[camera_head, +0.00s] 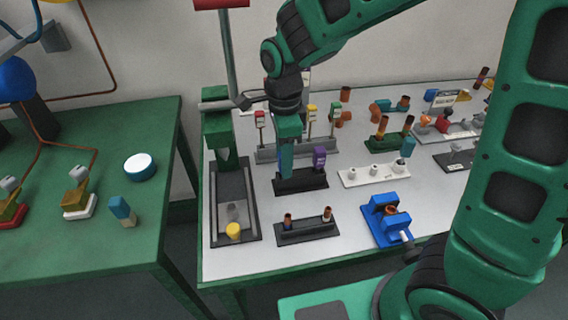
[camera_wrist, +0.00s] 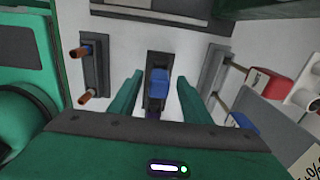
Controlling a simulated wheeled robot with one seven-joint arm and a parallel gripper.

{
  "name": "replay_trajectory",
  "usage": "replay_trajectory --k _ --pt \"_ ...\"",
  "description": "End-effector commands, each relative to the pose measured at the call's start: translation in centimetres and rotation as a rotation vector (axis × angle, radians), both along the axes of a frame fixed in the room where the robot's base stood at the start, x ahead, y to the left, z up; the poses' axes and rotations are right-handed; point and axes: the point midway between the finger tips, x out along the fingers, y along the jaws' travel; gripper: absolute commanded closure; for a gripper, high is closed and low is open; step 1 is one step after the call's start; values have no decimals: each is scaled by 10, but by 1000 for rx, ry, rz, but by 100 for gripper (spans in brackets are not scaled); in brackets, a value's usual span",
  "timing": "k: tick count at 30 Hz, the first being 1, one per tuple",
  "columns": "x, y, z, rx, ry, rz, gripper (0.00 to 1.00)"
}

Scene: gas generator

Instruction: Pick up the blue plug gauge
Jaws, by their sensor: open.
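The blue plug gauge (camera_wrist: 159,84) stands on a dark, narrow holder (camera_wrist: 156,60). In the wrist view it lies in the gap between the fingers of my gripper (camera_wrist: 155,92), apart from both of them. In the head view my gripper (camera_head: 287,160) is over the left part of this holder (camera_head: 308,184) and mostly hides the gauge. A purple gauge (camera_head: 319,157) stands on the right part of the same holder. My gripper is open and holds nothing.
A dark holder with two brown-topped pieces (camera_head: 307,228) is in front. A rack with coloured tags (camera_head: 268,155) stands behind. A dark tray with a yellow-topped piece (camera_head: 233,231) lies left. A blue clamp-like fixture (camera_head: 386,218) and a white holder (camera_head: 373,178) are to the right.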

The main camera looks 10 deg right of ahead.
Motion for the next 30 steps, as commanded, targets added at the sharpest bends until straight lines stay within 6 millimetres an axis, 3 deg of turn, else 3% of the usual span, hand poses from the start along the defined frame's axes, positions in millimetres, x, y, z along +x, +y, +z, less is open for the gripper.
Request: replay_trajectory --k 3,10,11,15,16,30 --pt "0 0 -9 -1 1 0 56" --pt "0 0 -10 0 0 0 56" --pt "0 0 -10 0 0 0 59" --pt "0 0 -10 0 0 0 92" --pt "0 0 -10 0 0 0 94" --pt "0 0 -2 1 -1 0 94"
